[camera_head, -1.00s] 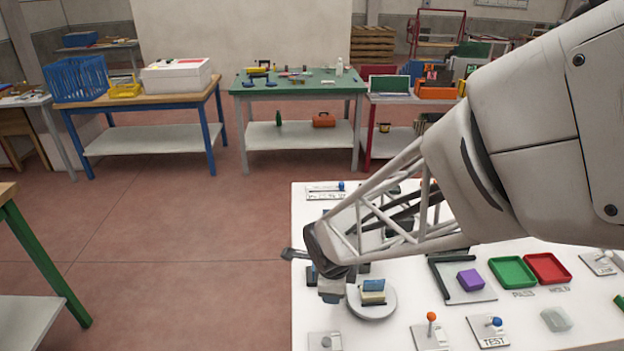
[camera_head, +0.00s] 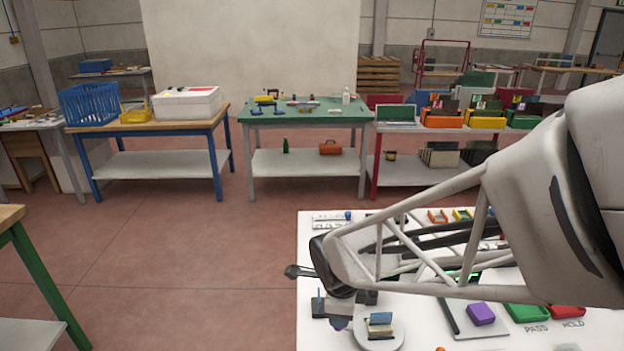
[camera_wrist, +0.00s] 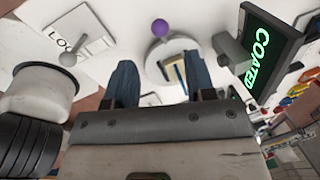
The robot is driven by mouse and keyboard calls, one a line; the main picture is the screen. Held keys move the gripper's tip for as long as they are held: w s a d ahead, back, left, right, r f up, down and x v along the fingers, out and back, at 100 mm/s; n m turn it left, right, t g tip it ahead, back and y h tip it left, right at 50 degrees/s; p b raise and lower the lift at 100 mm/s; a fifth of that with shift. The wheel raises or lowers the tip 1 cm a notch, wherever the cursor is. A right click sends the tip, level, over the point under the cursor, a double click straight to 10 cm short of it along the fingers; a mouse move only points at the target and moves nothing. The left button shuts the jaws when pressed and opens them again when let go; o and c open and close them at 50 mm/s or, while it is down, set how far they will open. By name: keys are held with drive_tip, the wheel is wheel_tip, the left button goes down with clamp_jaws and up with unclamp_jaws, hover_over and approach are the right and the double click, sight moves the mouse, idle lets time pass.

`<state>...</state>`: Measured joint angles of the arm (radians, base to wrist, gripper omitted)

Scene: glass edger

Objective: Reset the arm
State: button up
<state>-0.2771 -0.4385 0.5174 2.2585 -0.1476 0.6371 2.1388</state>
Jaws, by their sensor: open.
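My gripper (camera_head: 340,318) hangs over the near left part of the white bench (camera_head: 312,270). In the wrist view its two blue fingers (camera_wrist: 160,85) are apart with nothing between them. A round pale disc (camera_head: 382,342) bearing a small tan block with a blue piece (camera_head: 380,320) stands just right of the gripper in the head view. In the wrist view the disc (camera_wrist: 152,68) lies beyond the fingertips, with a purple ball (camera_wrist: 160,28) at its far edge. My arm hides much of the bench.
A purple block (camera_head: 481,314), green PASS tray (camera_head: 527,313) and red HOLD tray (camera_head: 567,312) are on the right. The wrist view shows a lit COATED sign (camera_wrist: 262,50) and a LOCK lever (camera_wrist: 68,58). Red floor (camera_head: 190,270) lies open left of the bench.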

drive_tip(key=s+d+r+n, duration=1.1)
drive_tip(key=s+r+n, duration=0.2)
drive_tip(key=n, duration=0.6)
drive_tip(key=shift+s+r+n, duration=0.4)
drive_tip(key=shift+r, duration=0.5)
idle(1.1)
idle(0.5)
